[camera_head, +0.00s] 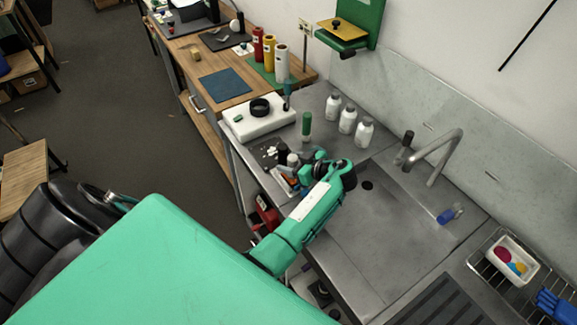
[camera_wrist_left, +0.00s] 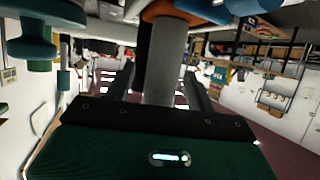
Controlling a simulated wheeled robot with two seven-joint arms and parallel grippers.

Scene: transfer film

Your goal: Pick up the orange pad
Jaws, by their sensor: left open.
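A white tray (camera_head: 503,266) at the lower right of the head view holds small coloured pads. Its orange pad (camera_head: 513,266) lies between a pink pad (camera_head: 502,254) and a blue one. My left gripper (camera_head: 288,173) is open above the left end of the metal counter, among small bottles and a dark tray, well left of the white tray. Its fingers are small and partly hidden by the arm. In the left wrist view a grey cylindrical shape (camera_wrist_left: 165,65) stands in front of the gripper. The pads do not show there. My right gripper is not in view.
A sink basin (camera_head: 375,220) with a curved tap (camera_head: 445,150) lies between my left gripper and the white tray. White bottles (camera_head: 348,120) stand along the wall. A blue cup (camera_head: 447,215) and a blue glove (camera_head: 553,305) are near the tray. A white device (camera_head: 258,120) stands behind the gripper.

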